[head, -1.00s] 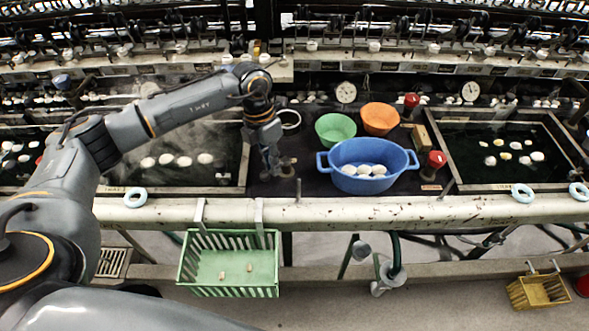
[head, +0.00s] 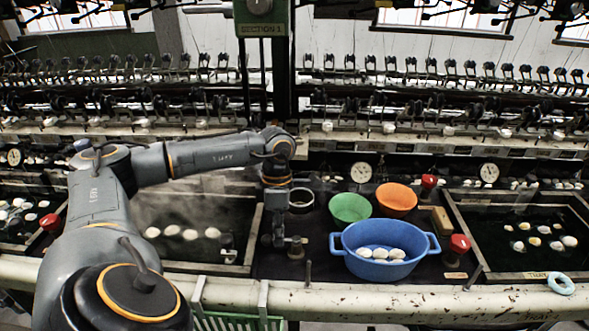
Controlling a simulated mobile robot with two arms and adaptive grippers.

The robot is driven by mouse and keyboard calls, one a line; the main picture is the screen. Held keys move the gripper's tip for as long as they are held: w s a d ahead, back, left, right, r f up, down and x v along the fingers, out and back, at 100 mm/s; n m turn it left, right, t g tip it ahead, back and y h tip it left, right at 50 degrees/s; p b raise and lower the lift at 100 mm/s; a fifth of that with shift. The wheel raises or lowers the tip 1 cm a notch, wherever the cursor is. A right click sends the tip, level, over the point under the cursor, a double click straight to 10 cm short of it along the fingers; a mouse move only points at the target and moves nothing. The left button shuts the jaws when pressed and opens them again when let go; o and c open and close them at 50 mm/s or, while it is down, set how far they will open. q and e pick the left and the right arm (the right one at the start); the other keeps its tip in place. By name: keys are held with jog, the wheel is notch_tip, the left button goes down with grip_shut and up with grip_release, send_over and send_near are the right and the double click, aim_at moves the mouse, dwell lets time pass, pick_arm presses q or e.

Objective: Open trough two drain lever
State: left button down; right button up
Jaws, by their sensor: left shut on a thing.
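My left gripper (head: 288,246) is low over the dark deck between the middle trough (head: 255,232) and the blue basin (head: 340,260). It is shut on a small grey part (head: 297,249); the fingers cover much of it, and I cannot tell whether it is a drain lever. A short upright metal peg (head: 308,271) stands just in front, near the front rail. A tilted dark lever (head: 473,277) stands at the front left corner of the right trough (head: 480,268). My right gripper is out of view.
White cocoons (head: 380,253) lie in the blue basin. Green (head: 350,208) and orange (head: 396,198) bowls stand behind it. Red knobs (head: 460,243) (head: 428,181) flank a brown block (head: 440,219). A green basket (head: 235,322) hangs below the front rail (head: 400,301).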

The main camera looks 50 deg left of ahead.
pick_arm(q)
jog(key=shift+w, duration=0.1)
dwell(0.4)
jog(key=c, duration=1.5)
grip_release()
jog(key=shift+o, duration=0.2)
notch_tip(320, 180, up, 12)
jog(key=w+a, duration=0.1)
jog(key=shift+w+a, duration=0.3)
jog(key=shift+a, duration=0.05)
jog(key=shift+f, duration=0.15)
